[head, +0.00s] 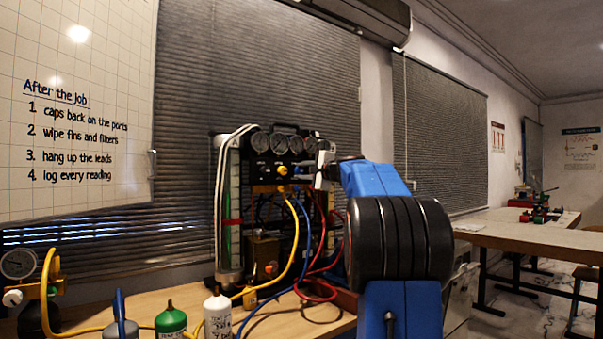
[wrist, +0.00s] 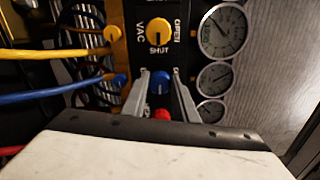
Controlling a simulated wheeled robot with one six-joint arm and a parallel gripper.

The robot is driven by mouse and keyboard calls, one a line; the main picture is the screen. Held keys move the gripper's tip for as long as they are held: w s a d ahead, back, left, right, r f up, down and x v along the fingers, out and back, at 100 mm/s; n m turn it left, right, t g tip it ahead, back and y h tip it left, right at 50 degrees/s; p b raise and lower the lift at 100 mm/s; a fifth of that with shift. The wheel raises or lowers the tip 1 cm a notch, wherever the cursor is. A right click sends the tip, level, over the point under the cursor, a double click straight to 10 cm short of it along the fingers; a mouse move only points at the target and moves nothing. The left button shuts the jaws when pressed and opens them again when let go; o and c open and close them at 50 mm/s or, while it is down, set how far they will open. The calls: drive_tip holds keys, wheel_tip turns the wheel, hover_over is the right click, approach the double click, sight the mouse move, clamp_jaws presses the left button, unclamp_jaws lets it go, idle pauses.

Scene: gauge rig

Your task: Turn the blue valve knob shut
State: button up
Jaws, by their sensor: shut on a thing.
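The blue valve knob (wrist: 159,87) sits on the black manifold panel in the wrist view, between the two grey fingers of my gripper (wrist: 160,84). The fingers are shut on it, one on each side. In the head view my gripper (head: 318,172) reaches the right part of the gauge rig (head: 262,188) from the right. I cannot make out the blue knob there, as the gripper covers that area. The knob's pointer is too small to read.
A yellow VAC knob (wrist: 159,31) marked OPEN and SHUT is beside the blue knob, and a red knob (wrist: 162,114) is on its other side. Gauges (wrist: 222,31) line the panel. Yellow (head: 293,250), blue and red hoses hang below. Bottles (head: 218,315) stand in front on the bench.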

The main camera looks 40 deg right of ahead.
drive_tip(key=o, duration=1.1)
drive_tip(key=shift+c, duration=0.2)
drive_tip(key=s, duration=1.7)
drive_tip(key=shift+s+a, duration=0.25)
